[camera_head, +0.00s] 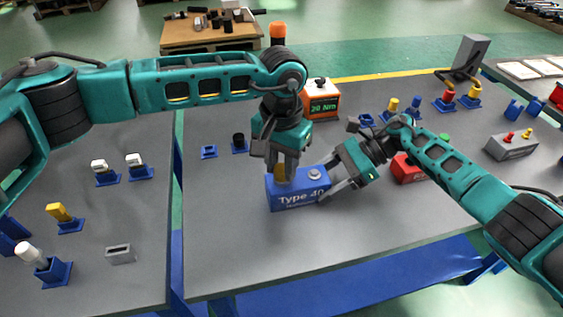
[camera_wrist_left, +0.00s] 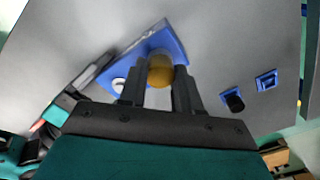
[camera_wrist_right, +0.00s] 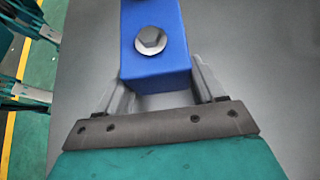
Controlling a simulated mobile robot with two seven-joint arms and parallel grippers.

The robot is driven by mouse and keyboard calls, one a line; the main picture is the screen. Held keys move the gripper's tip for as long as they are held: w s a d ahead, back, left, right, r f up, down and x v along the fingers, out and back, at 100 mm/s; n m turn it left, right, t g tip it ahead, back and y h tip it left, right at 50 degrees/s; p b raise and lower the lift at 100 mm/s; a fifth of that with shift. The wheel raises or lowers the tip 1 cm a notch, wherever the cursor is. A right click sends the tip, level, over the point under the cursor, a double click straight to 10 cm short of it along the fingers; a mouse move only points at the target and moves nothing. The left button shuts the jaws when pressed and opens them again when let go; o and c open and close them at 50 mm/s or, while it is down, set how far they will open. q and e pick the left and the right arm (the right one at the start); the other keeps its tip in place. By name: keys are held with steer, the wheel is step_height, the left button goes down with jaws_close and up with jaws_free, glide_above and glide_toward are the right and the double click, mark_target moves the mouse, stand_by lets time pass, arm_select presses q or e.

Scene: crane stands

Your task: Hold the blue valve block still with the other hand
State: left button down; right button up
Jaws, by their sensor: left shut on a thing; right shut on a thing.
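The blue valve block (camera_head: 300,199), marked "Type 40", sits on the grey table at the centre. A silver hex fitting (camera_head: 314,174) is on its top right; it also shows in the right wrist view (camera_wrist_right: 150,40). My left gripper (camera_head: 282,173) points down over the block's left part, shut on a yellow-brown round part (camera_wrist_left: 160,72) at the block's top. How deep that part sits is hidden by the fingers. My right gripper (camera_head: 337,184) comes in from the right, shut on the block's right end, with one finger along each side (camera_wrist_right: 155,88).
An orange box reading "20 Nm" (camera_head: 320,102) stands behind the block. A red block (camera_head: 405,169) lies right, partly behind my right arm. Blue stands with small parts, such as one with a black cap (camera_head: 240,143), are left and right. Table in front is clear.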

arm_select(q)
steer(key=shift+m, duration=0.7)
steer(key=c, duration=0.7)
jaws_free()
steer(key=shift+c, duration=0.8)
